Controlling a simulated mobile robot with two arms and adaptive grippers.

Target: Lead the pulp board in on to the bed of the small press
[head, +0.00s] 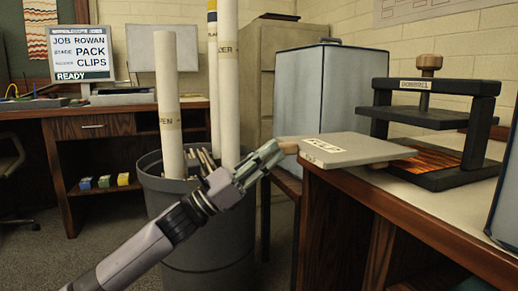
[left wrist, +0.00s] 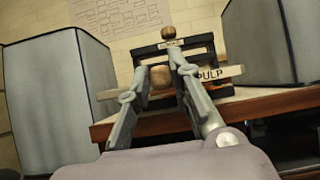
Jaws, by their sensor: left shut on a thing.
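The pulp board (head: 350,149) is a flat grey slab with a label on its near edge, and its label reads PULP in the left wrist view (left wrist: 225,74). My left gripper (head: 280,148) is shut on the board's round wooden knob (left wrist: 161,75) at its left end. The board lies level at the desk's left edge, its right end reaching the front left of the small press (head: 482,120). The press has a black frame, a wooden top knob and a raised dark plate. An orange marbled surface shows on its bed (head: 460,179). Whether the board touches the bed is unclear. My right gripper is out of view.
A grey bin (head: 205,235) with tall paper rolls stands below my left arm. A pale blue-grey covered box (head: 325,95) stands behind the board. Another dark-edged panel (head: 505,200) rises at the right. The desk top (head: 440,205) in front of the press is clear.

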